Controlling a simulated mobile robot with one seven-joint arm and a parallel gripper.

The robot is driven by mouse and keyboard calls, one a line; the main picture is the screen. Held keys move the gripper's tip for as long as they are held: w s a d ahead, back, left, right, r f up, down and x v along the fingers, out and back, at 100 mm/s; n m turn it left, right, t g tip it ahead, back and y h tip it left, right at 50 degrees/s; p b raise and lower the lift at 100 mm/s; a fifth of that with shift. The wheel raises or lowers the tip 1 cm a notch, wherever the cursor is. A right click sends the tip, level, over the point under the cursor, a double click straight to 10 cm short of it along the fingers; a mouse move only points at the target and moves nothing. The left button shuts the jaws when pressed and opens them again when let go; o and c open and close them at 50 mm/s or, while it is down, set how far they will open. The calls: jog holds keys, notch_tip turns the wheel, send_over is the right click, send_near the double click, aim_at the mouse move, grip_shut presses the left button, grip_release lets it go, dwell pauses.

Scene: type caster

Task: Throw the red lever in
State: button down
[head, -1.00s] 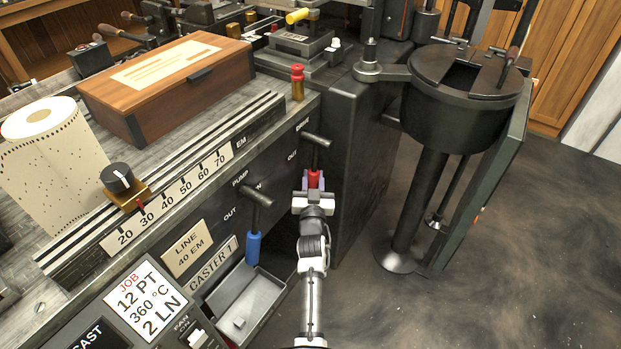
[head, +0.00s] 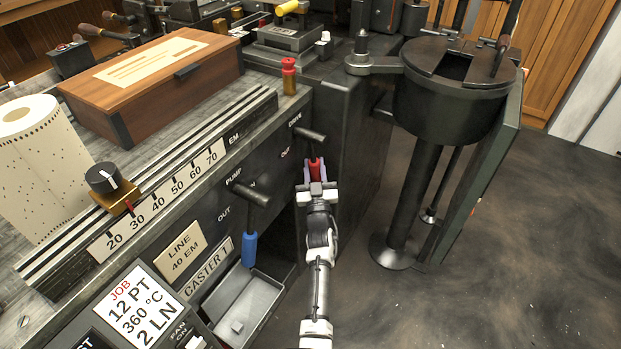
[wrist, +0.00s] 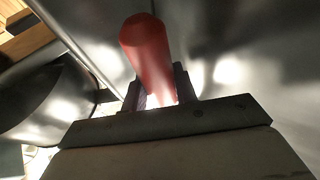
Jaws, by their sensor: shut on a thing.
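The red lever (head: 315,165) hangs from a dark pivot on the front of the caster, at its right end below the "DRIVE" label. "OUT" is printed to the left of it. My gripper (head: 315,180) is shut on the red handle from the front, with a finger on each side. In the wrist view the red handle (wrist: 147,50) rises between the two dark fingers of my gripper (wrist: 160,95). The lower part of the handle is partly hidden by the gripper.
A blue-handled pump lever (head: 249,248) hangs to the left above a grey open tray (head: 268,290). A dark round pot (head: 450,105) on a post stands to the right. The floor (head: 500,250) right of my arm is clear.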

jog(key=w+n+t+b, duration=0.1)
jog(key=b, duration=0.1)
jog(key=shift+w+d+y+b, duration=0.15)
jog(key=shift+d+y+b, duration=0.2)
jog(key=shift+d+y, duration=0.05)
jog(key=shift+w+d+r+n+t+b, duration=0.2)
jog(key=shift+r+n+t+b, duration=0.1)
jog(key=shift+r+n+b, duration=0.15)
jog(key=c, duration=1.4)
grip_release()
jog(key=shift+f, duration=0.1)
jog(key=shift+s+f, duration=0.1)
jog(key=shift+f, duration=0.05)
jog(key=p+v, duration=0.1)
jog(key=v, duration=0.6)
jog(key=shift+s, duration=0.1)
